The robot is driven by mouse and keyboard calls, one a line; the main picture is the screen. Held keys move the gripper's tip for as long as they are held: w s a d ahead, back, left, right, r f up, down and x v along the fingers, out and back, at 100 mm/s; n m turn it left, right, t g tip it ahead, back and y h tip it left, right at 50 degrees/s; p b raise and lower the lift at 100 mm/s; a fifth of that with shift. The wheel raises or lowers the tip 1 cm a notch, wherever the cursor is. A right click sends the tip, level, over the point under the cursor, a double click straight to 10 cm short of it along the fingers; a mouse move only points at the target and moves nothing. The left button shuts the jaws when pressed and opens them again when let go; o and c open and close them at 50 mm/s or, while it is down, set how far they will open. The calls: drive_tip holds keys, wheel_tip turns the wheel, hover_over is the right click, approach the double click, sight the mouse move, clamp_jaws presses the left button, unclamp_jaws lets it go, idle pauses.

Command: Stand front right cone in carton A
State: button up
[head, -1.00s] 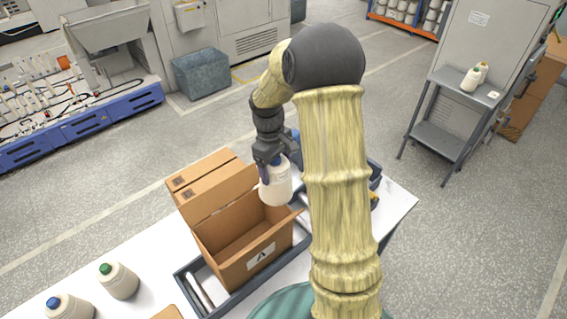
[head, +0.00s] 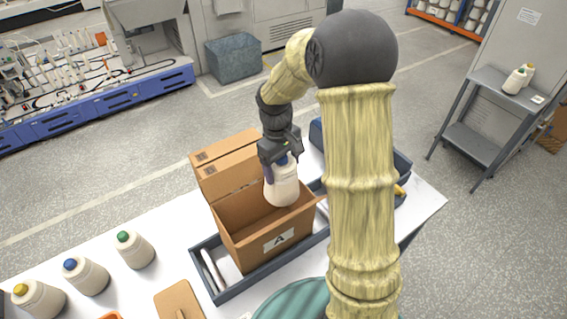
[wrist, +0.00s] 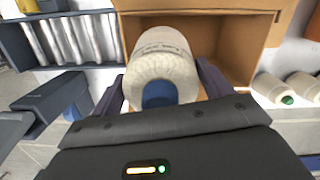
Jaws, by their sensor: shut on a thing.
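My gripper (head: 280,159) is shut on a white cone (head: 282,187) with a blue tip and holds it upright. The cone hangs over the right part of the open carton A (head: 243,243), with its base near the rim. In the wrist view the cone (wrist: 163,62) sits between the two fingers, blue tip toward me, and the carton's open inside (wrist: 246,45) shows behind and beside it. Carton A is a brown box with its back flaps up and a label "A" on the front. It stands in a dark tray (head: 222,297). Its floor is partly hidden.
Cones with green (head: 135,251), blue (head: 87,277) and yellow (head: 39,300) tips stand on the white table at the left. A brown flat piece (head: 180,302) lies at the front. A blue bin (head: 316,134) is behind my arm. A grey side stand (head: 480,147) is at the right.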

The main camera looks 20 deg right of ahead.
wheel_tip(320, 180, down, 4)
drive_tip(key=b, duration=0.2)
drive_tip(key=shift+w+d+b, duration=0.1)
drive_tip(key=shift+b, duration=0.25)
drive_tip(key=shift+s+f+b, duration=0.2)
drive_tip(key=shift+f+b, duration=0.8)
drive_tip(key=shift+f, duration=0.05)
wheel_tip(320, 180, down, 13)
drive_tip(key=b, duration=0.8)
drive_tip(key=shift+w+b, duration=0.15)
drive_tip(key=shift+b, duration=0.25)
drive_tip(key=shift+f, duration=0.1)
drive_tip(key=o, duration=1.6)
drive_tip(key=shift+c, duration=0.2)
drive_tip(key=r, duration=0.5)
drive_tip(key=w+r+b, duration=0.1)
drive_tip(key=r, duration=0.5)
drive_tip(key=a+r, duration=0.1)
drive_tip(key=r, duration=0.5)
drive_tip(key=shift+w+r+b, duration=0.15)
drive_tip(key=shift+w+b, duration=0.2)
drive_tip(key=shift+w, duration=0.05)
